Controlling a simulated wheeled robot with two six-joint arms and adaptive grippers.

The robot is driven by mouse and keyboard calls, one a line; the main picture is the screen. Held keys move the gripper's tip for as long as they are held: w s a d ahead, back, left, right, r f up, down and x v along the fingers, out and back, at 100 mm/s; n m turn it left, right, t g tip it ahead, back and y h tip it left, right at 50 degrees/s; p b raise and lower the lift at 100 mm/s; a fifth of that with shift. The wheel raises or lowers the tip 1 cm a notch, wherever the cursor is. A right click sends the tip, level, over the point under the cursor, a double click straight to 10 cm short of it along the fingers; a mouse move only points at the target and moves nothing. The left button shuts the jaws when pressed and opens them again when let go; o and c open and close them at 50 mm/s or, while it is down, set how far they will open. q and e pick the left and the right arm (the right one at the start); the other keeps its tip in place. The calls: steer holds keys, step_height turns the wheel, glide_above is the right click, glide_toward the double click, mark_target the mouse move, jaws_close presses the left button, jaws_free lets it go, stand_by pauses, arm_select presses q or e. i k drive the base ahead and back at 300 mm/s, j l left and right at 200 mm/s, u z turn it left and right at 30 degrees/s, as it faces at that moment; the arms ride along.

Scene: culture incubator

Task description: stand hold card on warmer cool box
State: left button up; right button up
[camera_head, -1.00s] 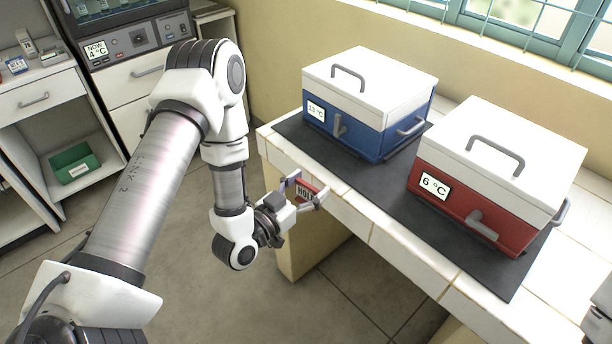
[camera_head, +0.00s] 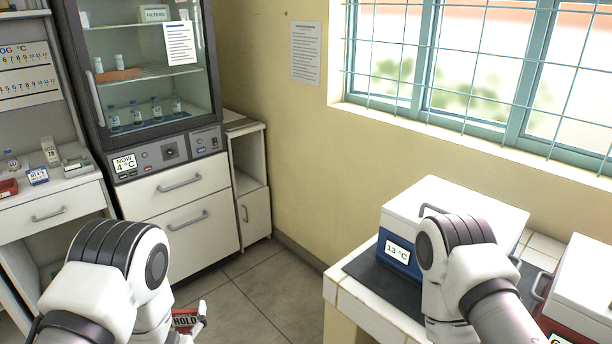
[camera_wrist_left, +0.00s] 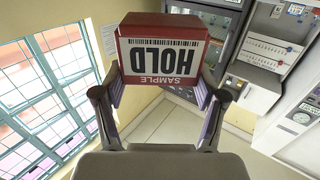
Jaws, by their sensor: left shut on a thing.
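The red and white hold card (camera_head: 185,319), marked HOLD, shows at the bottom of the head view. In the left wrist view the card (camera_wrist_left: 172,55) looks like a small block with a barcode, its text upside down. My left gripper (camera_wrist_left: 163,88) is shut on it, with one finger at each side. The blue cool box (camera_head: 396,260) has a white lid and a label that seems to read 13 °C. The red cool box (camera_head: 560,330) is cut off at the lower right, its label mostly out of view. My right gripper is not in view; my right arm partly hides the blue box.
The boxes stand on a dark mat (camera_head: 362,268) on a white tiled bench (camera_head: 345,305). A glass-door fridge (camera_head: 150,100) reads NOW 4 °C. A side counter (camera_head: 60,190) with small items is at the left. Open floor (camera_head: 265,285) lies between.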

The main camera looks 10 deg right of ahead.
mark_target(442, 195)
steer(key=i+j+u, duration=0.5)
steer(key=i+u, duration=0.25)
steer(key=i, duration=0.15)
steer(key=i+u, duration=0.35)
steer(key=i+z, duration=0.3)
steer(key=z, duration=0.15)
steer(key=i+j+z, duration=0.1)
steer(key=i+z, duration=0.2)
steer(key=z, duration=0.2)
steer(key=i+j+z, duration=0.25)
steer(key=z, duration=0.2)
steer(key=i+j+z, duration=0.25)
steer(key=z, duration=0.2)
steer(key=i+j+z, duration=0.1)
steer(key=z, duration=0.35)
steer(key=i+j+z, duration=0.15)
steer(key=z, duration=0.35)
steer(key=i+j+z, duration=0.15)
steer(key=z, duration=0.3)
steer(key=j+z, duration=0.25)
steer(key=z, duration=0.25)
steer(key=i+j+z, duration=0.1)
steer(key=j+z, duration=0.15)
steer(key=z, duration=0.2)
steer(key=j+z, duration=0.2)
steer(key=z, duration=0.25)
